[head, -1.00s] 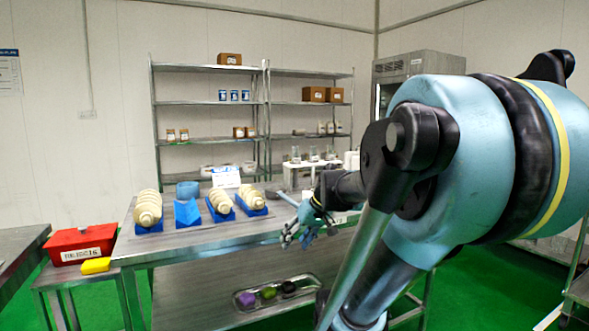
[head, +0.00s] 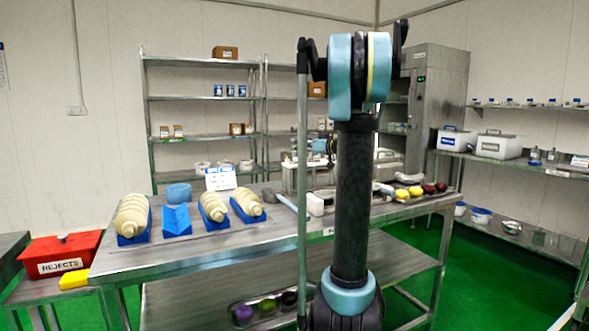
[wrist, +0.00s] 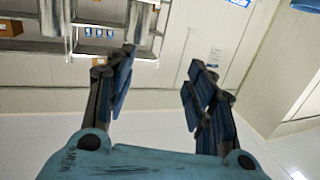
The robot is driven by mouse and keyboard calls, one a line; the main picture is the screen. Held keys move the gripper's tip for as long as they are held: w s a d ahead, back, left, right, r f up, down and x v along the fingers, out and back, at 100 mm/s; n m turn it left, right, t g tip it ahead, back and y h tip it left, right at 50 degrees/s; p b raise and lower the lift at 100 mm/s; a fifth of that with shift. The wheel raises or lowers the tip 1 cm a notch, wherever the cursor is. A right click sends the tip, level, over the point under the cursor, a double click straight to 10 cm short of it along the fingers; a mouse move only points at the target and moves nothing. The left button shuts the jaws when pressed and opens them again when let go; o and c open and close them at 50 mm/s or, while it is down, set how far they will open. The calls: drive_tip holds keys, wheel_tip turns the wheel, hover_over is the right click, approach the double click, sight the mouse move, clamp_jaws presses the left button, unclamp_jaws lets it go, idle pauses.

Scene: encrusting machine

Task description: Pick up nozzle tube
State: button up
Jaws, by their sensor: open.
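Cream ribbed parts lie on blue cradles on the steel table: one at the left (head: 132,216), one in the middle (head: 212,208) and one to its right (head: 246,203). An empty blue V-shaped cradle (head: 176,220) stands between the left and middle ones. I cannot tell for sure which thing is the nozzle tube. A grey long-handled piece (head: 284,203) lies right of the cradles. My gripper (wrist: 160,75) is open and empty in the wrist view, with only wall and shelves beyond it. I cannot make it out in the head view.
The steel table (head: 200,252) has a bare front strip. A red rejects box (head: 62,253) is at left. Yellow and dark red items (head: 408,192) lie at right. A tray (head: 235,301) sits on the lower shelf.

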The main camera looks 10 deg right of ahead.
drive_tip(key=w+d+t, duration=0.1)
drive_tip(key=w+d, duration=0.1)
drive_tip(key=w, duration=0.1)
approach(298, 157)
drive_tip(key=x, duration=0.4)
drive_tip(key=shift+w, duration=0.1)
drive_tip(key=shift+x, duration=3.75)
clamp_jaws()
